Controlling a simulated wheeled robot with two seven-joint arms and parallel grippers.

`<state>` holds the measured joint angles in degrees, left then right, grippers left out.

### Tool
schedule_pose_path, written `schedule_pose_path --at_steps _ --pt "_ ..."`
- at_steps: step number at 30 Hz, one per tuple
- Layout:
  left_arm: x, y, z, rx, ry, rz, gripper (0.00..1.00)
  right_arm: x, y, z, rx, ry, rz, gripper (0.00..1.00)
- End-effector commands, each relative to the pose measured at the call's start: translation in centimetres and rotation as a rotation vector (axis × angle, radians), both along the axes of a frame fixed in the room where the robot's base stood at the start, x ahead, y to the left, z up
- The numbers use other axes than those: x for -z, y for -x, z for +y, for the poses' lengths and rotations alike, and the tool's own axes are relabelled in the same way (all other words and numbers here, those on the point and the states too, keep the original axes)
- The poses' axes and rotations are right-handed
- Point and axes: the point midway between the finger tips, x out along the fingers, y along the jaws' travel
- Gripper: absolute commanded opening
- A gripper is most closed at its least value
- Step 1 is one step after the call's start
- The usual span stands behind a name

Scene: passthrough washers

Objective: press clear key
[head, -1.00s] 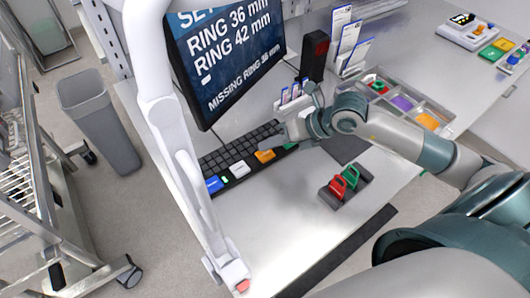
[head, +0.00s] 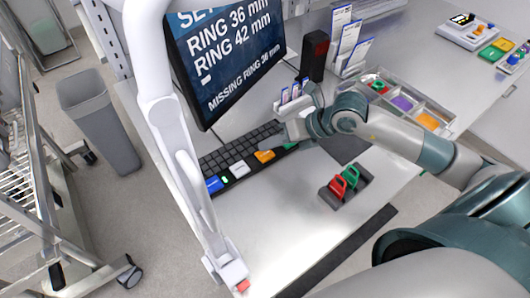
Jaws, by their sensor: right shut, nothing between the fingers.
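The black keyboard (head: 232,147) lies on the table in front of the monitor. Its near edge carries large coloured keys: a blue key (head: 214,184), a white key (head: 239,168) and an orange key (head: 265,156). I cannot read their labels, so I cannot tell which is the clear key. My right gripper (head: 268,142) is shut and empty, low over the keyboard's right end, close to the orange key. It hides part of the keys there. I cannot tell whether its tips touch a key. My left gripper is not in view.
The monitor (head: 225,55) reads "MISSING RING 36 mm". A white jointed arm (head: 180,150) stands in front of the keyboard's left part. A dark holder with a red clip (head: 338,186) and a green clip (head: 350,175) is at right. A parts tray (head: 447,116) lies beyond.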

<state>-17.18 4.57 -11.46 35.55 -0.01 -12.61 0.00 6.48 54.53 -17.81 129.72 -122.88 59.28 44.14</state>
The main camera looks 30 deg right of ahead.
Motion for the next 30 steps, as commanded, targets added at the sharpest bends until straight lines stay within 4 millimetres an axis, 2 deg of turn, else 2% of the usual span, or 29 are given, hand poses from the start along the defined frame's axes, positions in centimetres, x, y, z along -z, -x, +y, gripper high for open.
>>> schedule_pose_path --at_steps 17,30 --pt "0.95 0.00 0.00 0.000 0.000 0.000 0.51 0.89 0.01 0.00 0.000 0.000 0.000 0.00" --pt "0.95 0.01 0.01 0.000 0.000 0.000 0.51 0.87 0.01 0.00 0.000 0.000 0.000 0.00"
